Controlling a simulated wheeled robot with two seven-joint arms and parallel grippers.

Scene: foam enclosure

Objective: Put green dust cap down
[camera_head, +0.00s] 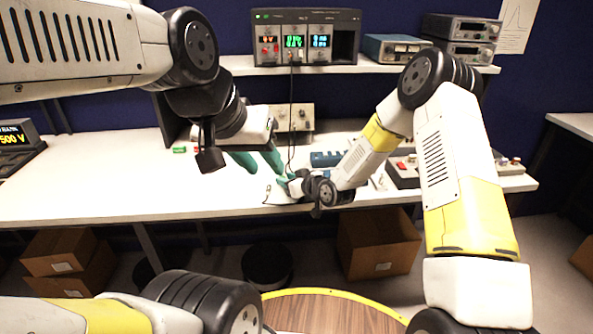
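A small green piece (179,150), possibly the green dust cap, lies on the white bench (110,190) at the back left. It is too small to identify surely. My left gripper (264,170) points down over the middle of the bench, its two teal fingers spread apart. I see nothing between them. My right gripper (284,181) is low over the bench just right of the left fingertips. Its teal fingers are small and partly hidden by its own wrist, so I cannot tell whether they hold anything.
A small red piece (197,149) lies beside the green one. A dark cable hangs from the instrument rack (306,38) on the shelf down near my grippers. A blue device (326,159) and a red-buttoned box (403,171) stand to the right. The bench's left front is clear.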

